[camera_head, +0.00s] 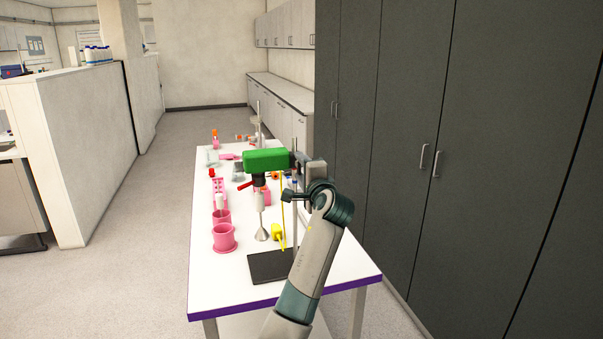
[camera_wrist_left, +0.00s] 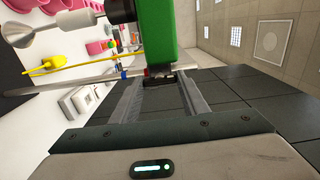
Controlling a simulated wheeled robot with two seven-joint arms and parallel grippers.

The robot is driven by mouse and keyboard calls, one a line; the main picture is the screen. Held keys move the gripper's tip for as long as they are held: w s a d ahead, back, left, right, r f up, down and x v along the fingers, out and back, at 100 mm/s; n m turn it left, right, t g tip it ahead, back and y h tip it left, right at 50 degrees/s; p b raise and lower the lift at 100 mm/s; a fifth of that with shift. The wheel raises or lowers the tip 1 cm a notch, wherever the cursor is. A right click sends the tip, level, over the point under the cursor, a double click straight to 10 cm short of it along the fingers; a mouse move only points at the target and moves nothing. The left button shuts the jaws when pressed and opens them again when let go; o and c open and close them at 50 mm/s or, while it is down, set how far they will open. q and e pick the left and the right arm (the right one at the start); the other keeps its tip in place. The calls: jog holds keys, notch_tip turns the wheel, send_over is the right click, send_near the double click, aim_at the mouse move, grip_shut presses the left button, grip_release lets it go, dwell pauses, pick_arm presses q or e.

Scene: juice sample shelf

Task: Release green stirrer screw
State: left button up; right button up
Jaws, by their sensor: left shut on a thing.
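The green stirrer (camera_head: 265,160) sits high on a stand above the table, with its shaft and conical end hanging down. In the left wrist view the green body (camera_wrist_left: 160,30) fills the top middle. My left gripper (camera_head: 305,168) is at the right end of the stirrer, by the stand's upright pole. In the left wrist view my left gripper's fingers (camera_wrist_left: 160,82) close on a small dark screw (camera_wrist_left: 158,73) just below the green body. The screw is mostly hidden between the fingertips. My right gripper is not in view.
The stand's black base plate (camera_head: 270,267) rests near the front of the white table (camera_head: 212,292). Pink cups (camera_head: 224,239) and a pink tube rack (camera_head: 219,194) stand left of it. A yellow item (camera_head: 277,232) lies by the shaft. Dark cabinets (camera_head: 430,120) line the right side.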

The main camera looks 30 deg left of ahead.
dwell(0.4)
pick_arm(q)
jog(key=o, duration=1.1)
jog(key=shift+c, duration=0.2)
jog(key=shift+s+d, duration=0.1)
jog(key=shift+s+d+f+b, duration=0.1)
jog(key=shift+s+d+b, duration=0.25)
jog(key=shift+d, duration=0.1)
jog(key=b+v, duration=0.5)
jog(key=v, duration=1.1)
jog(key=shift+s, duration=0.15)
